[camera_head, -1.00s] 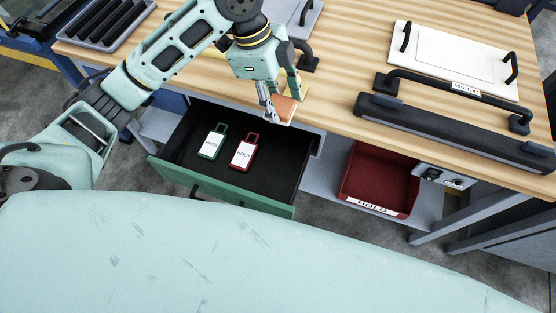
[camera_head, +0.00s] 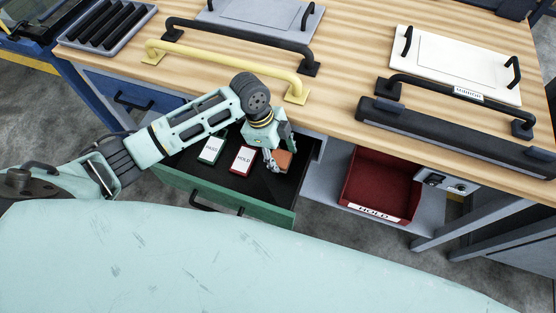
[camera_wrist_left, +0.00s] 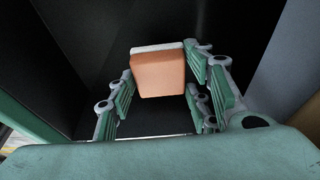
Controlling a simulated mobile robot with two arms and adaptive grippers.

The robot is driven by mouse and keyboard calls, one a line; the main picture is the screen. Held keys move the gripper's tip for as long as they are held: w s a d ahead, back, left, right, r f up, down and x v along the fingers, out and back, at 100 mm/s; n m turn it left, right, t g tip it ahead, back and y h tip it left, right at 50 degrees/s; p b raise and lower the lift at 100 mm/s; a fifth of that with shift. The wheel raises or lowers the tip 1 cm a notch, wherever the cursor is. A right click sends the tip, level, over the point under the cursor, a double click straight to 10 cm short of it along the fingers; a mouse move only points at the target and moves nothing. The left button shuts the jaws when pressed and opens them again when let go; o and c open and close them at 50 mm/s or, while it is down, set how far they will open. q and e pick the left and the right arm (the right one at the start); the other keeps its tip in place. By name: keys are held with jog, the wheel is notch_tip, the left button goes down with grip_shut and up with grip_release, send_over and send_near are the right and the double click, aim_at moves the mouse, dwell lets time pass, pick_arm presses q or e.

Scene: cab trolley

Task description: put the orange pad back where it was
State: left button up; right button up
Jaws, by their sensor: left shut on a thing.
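The orange pad (camera_head: 283,159) is a small block with a pale backing. My left gripper (camera_head: 272,157) is shut on it, at the right part of the open green-fronted drawer (camera_head: 222,192). In the left wrist view the pad (camera_wrist_left: 159,74) sits between the fingers (camera_wrist_left: 165,95), with the dark drawer interior around it. I cannot tell whether the pad touches the drawer floor. A green-framed PASS tag (camera_head: 211,150) and a red HOLD tag (camera_head: 243,159) lie in the drawer, left of the pad. My right gripper is not in view.
A red HOLD bin (camera_head: 380,185) stands on the shelf right of the drawer. The wooden bench (camera_head: 345,60) above carries a yellow handle (camera_head: 222,61), black handles, a white panel (camera_head: 456,60) and a black-slotted tray (camera_head: 105,25). The bench edge is just behind the arm.

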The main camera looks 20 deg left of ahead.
aim_at(275, 156)
pick_arm(q)
jog(key=shift+f, duration=1.95)
jog(key=o, duration=1.1)
jog(key=shift+f, duration=0.15)
jog(key=p+v, duration=0.5)
jog(key=shift+d+r, duration=0.1)
jog(key=shift+r, duration=0.25)
jog(key=a, duration=1.2)
jog(key=shift+w+a+f, duration=0.1)
jog(key=shift+w+f, duration=0.05)
jog(key=shift+f, duration=0.05)
